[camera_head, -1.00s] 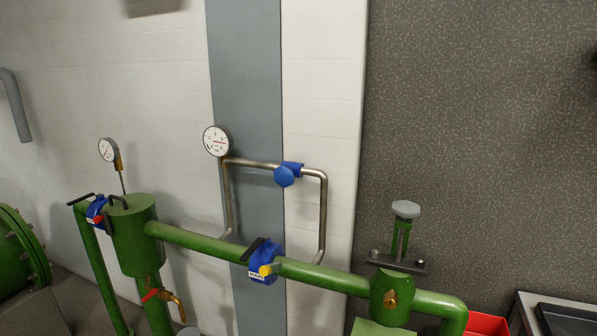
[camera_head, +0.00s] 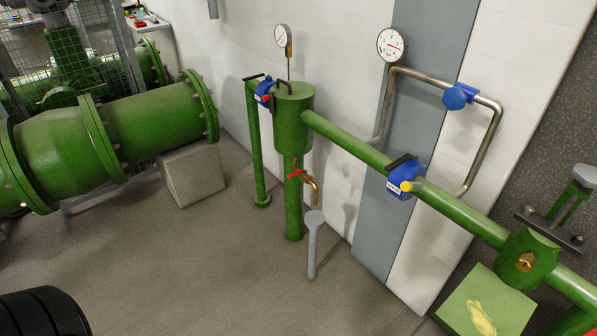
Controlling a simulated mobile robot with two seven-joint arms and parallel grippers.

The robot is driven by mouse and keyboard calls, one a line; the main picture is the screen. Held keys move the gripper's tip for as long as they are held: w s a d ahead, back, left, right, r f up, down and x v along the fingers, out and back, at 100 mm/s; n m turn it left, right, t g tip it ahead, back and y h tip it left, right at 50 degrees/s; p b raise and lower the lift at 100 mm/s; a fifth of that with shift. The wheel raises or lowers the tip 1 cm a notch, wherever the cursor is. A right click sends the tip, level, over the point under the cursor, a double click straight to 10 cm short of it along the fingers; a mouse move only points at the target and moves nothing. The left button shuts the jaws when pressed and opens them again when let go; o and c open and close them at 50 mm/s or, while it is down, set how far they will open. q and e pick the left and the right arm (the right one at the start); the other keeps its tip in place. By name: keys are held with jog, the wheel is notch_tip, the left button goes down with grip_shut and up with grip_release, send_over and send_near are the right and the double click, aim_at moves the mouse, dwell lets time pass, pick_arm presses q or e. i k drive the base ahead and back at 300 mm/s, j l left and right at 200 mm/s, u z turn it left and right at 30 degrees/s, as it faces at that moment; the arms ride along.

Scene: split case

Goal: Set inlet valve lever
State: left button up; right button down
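Two blue valves with black levers sit on the green pipework in the head view; I cannot tell which is the inlet valve. One blue valve (camera_head: 264,93) is at the top of the left upright pipe, beside the green cylinder, with its black lever (camera_head: 254,77) above it. The other blue valve (camera_head: 399,183) is on the sloping green pipe, with a white label, a yellow part and a black lever (camera_head: 400,161) on top. Neither gripper shows, and nothing touches either valve.
A large green flanged pipe (camera_head: 150,125) on a concrete block (camera_head: 192,176) stands at left. A red-handled tap (camera_head: 294,174) hangs below the green cylinder (camera_head: 294,120), near a grey standpipe (camera_head: 313,245). A green box (camera_head: 487,303) is lower right. The middle floor is clear.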

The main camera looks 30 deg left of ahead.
aim_at(260, 75)
jog(key=i+j+u, duration=0.2)
jog(key=j, duration=0.3)
jog(key=i+j+u, duration=0.2)
jog(key=j, duration=0.3)
jog(key=i+j+u, duration=0.2)
jog(key=j, duration=0.3)
jog(key=i+j+u, duration=0.15)
jog(key=i+j, duration=0.15)
jog(key=j, duration=0.1)
